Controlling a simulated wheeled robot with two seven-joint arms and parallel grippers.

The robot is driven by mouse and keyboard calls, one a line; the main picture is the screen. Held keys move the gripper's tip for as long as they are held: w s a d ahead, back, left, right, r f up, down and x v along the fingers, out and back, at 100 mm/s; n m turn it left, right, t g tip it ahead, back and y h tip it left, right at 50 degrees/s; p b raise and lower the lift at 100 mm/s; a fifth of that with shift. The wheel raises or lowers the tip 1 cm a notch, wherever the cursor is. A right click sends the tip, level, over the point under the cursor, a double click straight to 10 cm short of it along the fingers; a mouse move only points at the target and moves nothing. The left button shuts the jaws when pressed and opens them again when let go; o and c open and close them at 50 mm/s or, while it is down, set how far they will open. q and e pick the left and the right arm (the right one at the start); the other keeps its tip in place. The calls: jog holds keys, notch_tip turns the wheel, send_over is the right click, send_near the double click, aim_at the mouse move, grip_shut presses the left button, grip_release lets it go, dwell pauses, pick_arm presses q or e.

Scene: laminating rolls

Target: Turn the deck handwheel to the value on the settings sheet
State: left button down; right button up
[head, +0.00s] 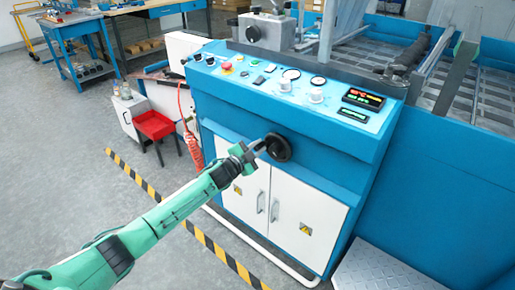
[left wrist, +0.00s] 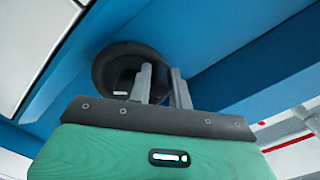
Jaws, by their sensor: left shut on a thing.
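The black handwheel (head: 278,147) sits on the blue front of the machine, below the sloped control panel. My left gripper (head: 258,148) reaches it from the left and is shut on the wheel's near side. In the left wrist view the two fingers (left wrist: 160,84) stand against the dark round handwheel (left wrist: 112,68); the exact contact is partly hidden. The digital display (head: 363,99) on the panel shows red and green characters too small to read. I cannot make out a settings sheet. My right gripper is not in view.
White cabinet doors (head: 268,205) with handles are below the wheel. A red emergency button (head: 226,66), dials and knobs cover the panel. A red box (head: 153,124) stands at left. Yellow-black tape (head: 205,240) marks the floor. A grey step plate (head: 385,268) lies at lower right.

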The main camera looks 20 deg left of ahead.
pick_arm(q)
jog(key=c, duration=1.3)
grip_release()
jog(key=p+v, duration=0.1)
jog(key=v, duration=1.2)
jog(key=shift+s+a, duration=0.1)
jog(key=shift+s, duration=0.3)
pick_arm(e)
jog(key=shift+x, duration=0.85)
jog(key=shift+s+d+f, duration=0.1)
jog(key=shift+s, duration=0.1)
